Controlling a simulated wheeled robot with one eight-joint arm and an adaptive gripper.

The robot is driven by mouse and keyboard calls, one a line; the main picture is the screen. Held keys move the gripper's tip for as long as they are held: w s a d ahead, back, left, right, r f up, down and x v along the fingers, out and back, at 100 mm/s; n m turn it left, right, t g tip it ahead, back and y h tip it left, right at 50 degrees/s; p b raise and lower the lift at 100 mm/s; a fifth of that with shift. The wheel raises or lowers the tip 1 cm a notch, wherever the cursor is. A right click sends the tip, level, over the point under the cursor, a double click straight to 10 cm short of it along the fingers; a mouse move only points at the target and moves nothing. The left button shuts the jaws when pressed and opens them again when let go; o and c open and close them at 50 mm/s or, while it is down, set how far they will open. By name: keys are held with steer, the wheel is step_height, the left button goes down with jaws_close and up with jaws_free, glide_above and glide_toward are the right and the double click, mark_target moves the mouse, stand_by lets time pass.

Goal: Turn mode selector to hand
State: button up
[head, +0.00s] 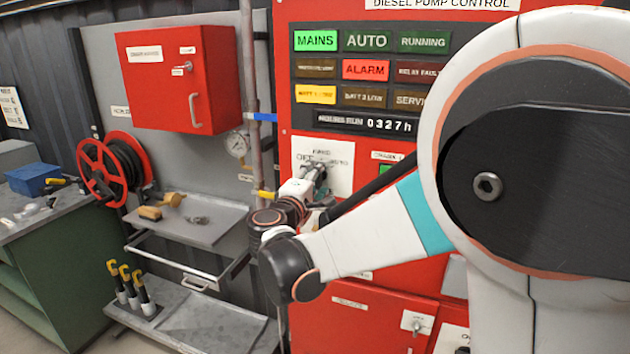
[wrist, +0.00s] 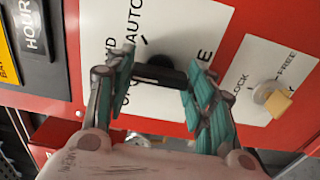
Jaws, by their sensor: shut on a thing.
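The mode selector (wrist: 160,74) is a black bar-shaped knob on a white label plate (wrist: 225,20) of the red pump panel. In the wrist view my gripper (wrist: 159,70) has its teal fingers on either end of the bar, shut on it. The bar lies nearly level across that picture. AUTO and part of another word ending in ND show beside it; the fingers cover other lettering. In the head view my gripper (head: 316,172) reaches the white plate (head: 342,163), and the knob is mostly hidden there.
A small lock switch (wrist: 272,98) marked LOCK and FREE sits right of the selector in the wrist view. Lit MAINS (head: 315,41) and ALARM (head: 366,70) lamps are above. A gauge (head: 238,144) and vertical pipe (head: 251,100) stand left of my gripper.

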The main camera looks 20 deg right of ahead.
steer(key=o, duration=1.1)
steer(key=shift+a, duration=0.1)
steer(key=shift+c, duration=0.2)
